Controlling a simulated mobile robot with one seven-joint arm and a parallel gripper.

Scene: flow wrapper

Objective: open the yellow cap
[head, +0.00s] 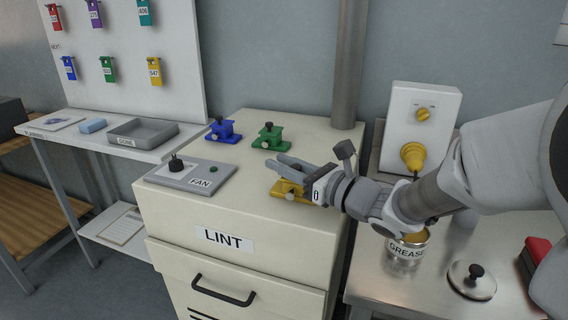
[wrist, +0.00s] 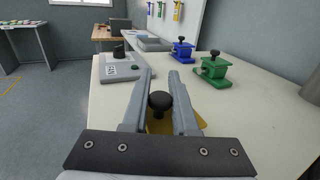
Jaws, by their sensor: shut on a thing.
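The yellow cap (head: 291,192) sits on the front right of the top of the cream LINT cabinet, partly hidden by my gripper (head: 277,171). In the wrist view its yellow body (wrist: 160,126) shows below and between the fingers. Its round black knob (wrist: 160,100) is between the two fingers of my gripper (wrist: 160,74). My gripper is shut on that knob. The yellow cap looks level, but its hinge side and front are hidden. I cannot tell whether its lid is lifted.
A blue cap (head: 223,130) and a green cap (head: 269,137) stand behind on the cabinet (head: 240,280). A FAN control box (head: 193,174) is at the left. A GREASE can (head: 405,255) and a black-knobbed lid (head: 472,280) are on the metal table at right.

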